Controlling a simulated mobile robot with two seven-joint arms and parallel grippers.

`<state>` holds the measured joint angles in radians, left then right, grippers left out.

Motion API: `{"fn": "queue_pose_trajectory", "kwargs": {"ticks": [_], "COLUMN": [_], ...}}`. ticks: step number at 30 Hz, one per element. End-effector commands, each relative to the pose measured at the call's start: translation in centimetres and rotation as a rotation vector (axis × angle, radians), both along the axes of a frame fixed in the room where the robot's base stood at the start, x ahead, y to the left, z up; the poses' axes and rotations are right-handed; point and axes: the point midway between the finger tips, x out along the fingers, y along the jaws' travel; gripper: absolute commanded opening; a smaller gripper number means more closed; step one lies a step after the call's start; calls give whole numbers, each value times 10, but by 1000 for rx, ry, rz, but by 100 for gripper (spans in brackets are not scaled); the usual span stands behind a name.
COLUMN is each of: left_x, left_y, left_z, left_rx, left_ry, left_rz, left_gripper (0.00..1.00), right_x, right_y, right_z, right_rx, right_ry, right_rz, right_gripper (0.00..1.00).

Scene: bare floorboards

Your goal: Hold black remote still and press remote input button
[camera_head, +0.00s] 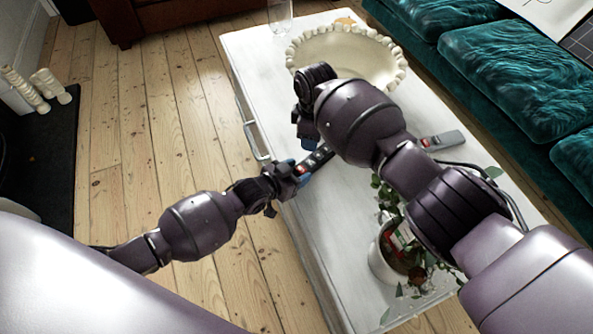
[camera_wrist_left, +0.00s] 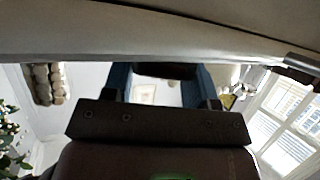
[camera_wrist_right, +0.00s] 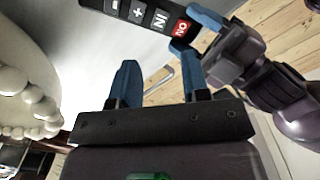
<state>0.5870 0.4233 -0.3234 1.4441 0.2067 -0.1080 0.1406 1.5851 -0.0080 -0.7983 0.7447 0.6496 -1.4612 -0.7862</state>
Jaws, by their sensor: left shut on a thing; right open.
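The black remote (camera_head: 320,157) is held near the edge of the white table by my left gripper (camera_head: 300,168), whose blue fingers are shut on its red-button end. In the right wrist view the black remote (camera_wrist_right: 138,12) shows minus, plus, IN and red ON buttons. The IN button (camera_wrist_right: 159,20) is uncovered, beside the red one that lies by my left fingers. My right gripper (camera_wrist_right: 158,78) is open and empty, apart from the remote. In the left wrist view a dark end, likely the remote (camera_wrist_left: 165,70), shows between my left fingers; the rest is hidden.
A white coffee table (camera_head: 255,62) carries a cream scalloped bowl (camera_head: 345,50), a grey remote (camera_head: 443,140) and a potted plant (camera_head: 388,262). A teal sofa (camera_head: 500,60) stands along the right. Floorboards (camera_head: 150,120) at left are clear.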

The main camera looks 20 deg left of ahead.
Motion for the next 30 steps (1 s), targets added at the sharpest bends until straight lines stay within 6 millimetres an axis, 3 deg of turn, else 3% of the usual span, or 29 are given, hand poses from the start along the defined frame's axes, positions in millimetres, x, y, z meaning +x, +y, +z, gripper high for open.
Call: {"fn": "queue_pose_trajectory", "kwargs": {"ticks": [12, 14, 21, 30], "left_x": [0, 0, 0, 0], "left_y": [0, 0, 0, 0], "left_z": [0, 0, 0, 0], "left_rx": [0, 0, 0, 0], "left_ry": [0, 0, 0, 0], "left_rz": [0, 0, 0, 0], "left_gripper": [26, 26, 26, 26], "right_x": [0, 0, 0, 0], "right_y": [0, 0, 0, 0], "right_z": [0, 0, 0, 0], "right_rx": [0, 0, 0, 0], "right_ry": [0, 0, 0, 0], "right_rz": [0, 0, 0, 0], "right_gripper": [43, 36, 0, 0]}}
